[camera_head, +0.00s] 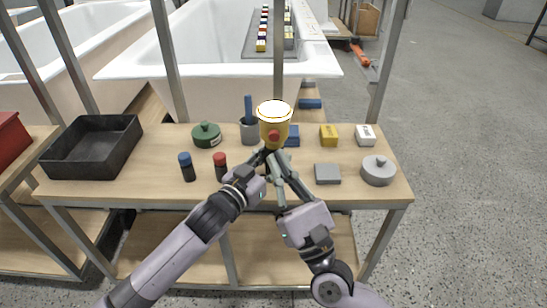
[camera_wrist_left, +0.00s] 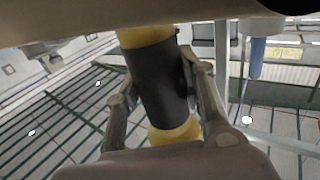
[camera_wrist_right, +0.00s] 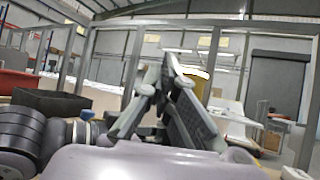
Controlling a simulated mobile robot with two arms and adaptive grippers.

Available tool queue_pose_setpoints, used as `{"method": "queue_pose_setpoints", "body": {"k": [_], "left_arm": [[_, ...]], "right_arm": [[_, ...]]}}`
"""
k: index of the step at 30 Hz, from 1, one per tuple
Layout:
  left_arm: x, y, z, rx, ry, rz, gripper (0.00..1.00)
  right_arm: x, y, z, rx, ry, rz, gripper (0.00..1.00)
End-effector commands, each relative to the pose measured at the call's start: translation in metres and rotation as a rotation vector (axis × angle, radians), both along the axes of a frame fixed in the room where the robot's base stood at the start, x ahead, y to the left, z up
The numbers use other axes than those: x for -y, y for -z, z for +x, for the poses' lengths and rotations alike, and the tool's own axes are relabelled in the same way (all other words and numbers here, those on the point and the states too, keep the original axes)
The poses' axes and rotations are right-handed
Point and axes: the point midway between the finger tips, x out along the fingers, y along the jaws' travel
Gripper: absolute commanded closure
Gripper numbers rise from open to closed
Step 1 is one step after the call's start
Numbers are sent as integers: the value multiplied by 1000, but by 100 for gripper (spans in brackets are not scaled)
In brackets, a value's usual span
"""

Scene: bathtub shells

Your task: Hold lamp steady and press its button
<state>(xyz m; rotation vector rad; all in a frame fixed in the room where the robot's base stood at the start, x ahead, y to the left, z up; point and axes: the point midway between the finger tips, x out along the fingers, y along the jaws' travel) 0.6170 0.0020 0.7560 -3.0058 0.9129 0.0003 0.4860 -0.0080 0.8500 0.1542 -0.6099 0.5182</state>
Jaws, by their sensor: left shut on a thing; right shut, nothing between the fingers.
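The lamp (camera_head: 271,118) is yellow with a glowing white top and a red button (camera_head: 273,136) on the side facing me. In the left wrist view the lamp's black grip (camera_wrist_left: 160,80) sits between the fingers of my left gripper (camera_wrist_left: 158,98), which is shut on it. The lamp is held upright above the table. My right gripper (camera_head: 275,155) is shut and empty, with its tips close below the button; I cannot tell if they touch the lamp. In the right wrist view my right gripper's fingers (camera_wrist_right: 170,65) come together in front of the yellow lamp (camera_wrist_right: 197,73), mostly hiding it.
Bathtubs stand behind.

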Motion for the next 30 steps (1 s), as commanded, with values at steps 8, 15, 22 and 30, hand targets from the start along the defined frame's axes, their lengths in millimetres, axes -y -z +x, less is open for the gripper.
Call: {"method": "queue_pose_setpoints", "body": {"k": [8, 15, 22, 30], "left_arm": [[0, 0, 0, -1, 0, 1, 97], [0, 0, 0, -1, 0, 1, 57], [0, 0, 0, 0, 0, 0, 41], [0, 0, 0, 0, 0, 0, 40]], "right_arm": [[0, 0, -11, 0, 1, -1, 100], [0, 0, -11, 0, 1, -1, 100], [0, 0, -11, 0, 1, -1, 100], [0, 0, -11, 0, 1, -1, 100]]}}
